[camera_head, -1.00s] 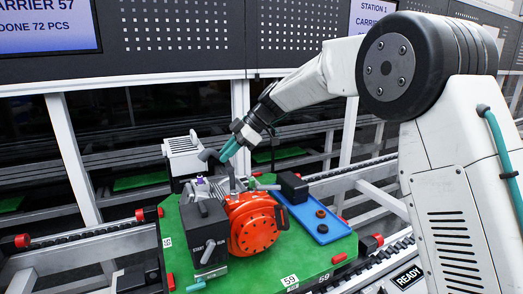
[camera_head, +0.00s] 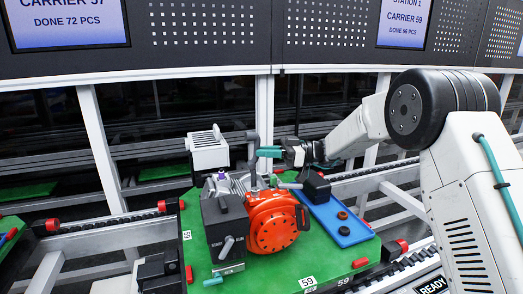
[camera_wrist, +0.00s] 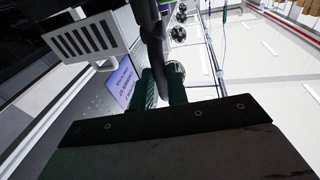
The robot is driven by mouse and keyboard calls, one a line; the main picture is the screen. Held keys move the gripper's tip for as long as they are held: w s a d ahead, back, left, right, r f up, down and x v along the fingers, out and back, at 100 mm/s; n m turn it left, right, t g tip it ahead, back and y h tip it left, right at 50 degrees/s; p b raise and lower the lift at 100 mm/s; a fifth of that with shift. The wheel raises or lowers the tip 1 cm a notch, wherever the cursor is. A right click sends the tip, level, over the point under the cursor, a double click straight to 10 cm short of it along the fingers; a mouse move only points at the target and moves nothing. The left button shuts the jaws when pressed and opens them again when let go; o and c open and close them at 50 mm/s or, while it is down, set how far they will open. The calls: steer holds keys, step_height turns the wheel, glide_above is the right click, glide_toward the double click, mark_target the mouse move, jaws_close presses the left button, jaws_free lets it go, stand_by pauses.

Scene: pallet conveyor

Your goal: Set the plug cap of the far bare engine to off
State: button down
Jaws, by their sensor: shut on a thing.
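The engine stands on a green carrier (camera_head: 345,262), with an orange round cover (camera_head: 272,222) and a grey finned body (camera_head: 229,184). A dark elbow-shaped piece, apparently the plug cap (camera_head: 239,136), is above the finned body. My gripper (camera_head: 266,152) lies nearly level, coming from the right, its teal fingers shut on this dark piece. In the wrist view, the dark piece (camera_wrist: 154,45) runs up from between the teal fingers of my gripper (camera_wrist: 163,88). Whether its lower end touches the engine is hidden.
A white slotted box (camera_head: 208,150) stands close left of the dark piece; it also shows in the wrist view (camera_wrist: 84,42). A black box (camera_head: 226,235) with a lever is at the engine's front left. A blue tray (camera_head: 345,228) with dark rings lies right.

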steer(key=shift+w+d+f+y, duration=0.1)
steer(key=shift+d+f+y, duration=0.25)
steer(key=shift+y, duration=0.65)
steer(key=shift+m, duration=0.3)
steer(key=c, duration=1.4)
jaws_free()
steer(key=shift+o, duration=0.2)
steer(key=shift+d+f, duration=0.1)
steer(key=v, duration=0.7)
steer(key=shift+d, duration=0.3)
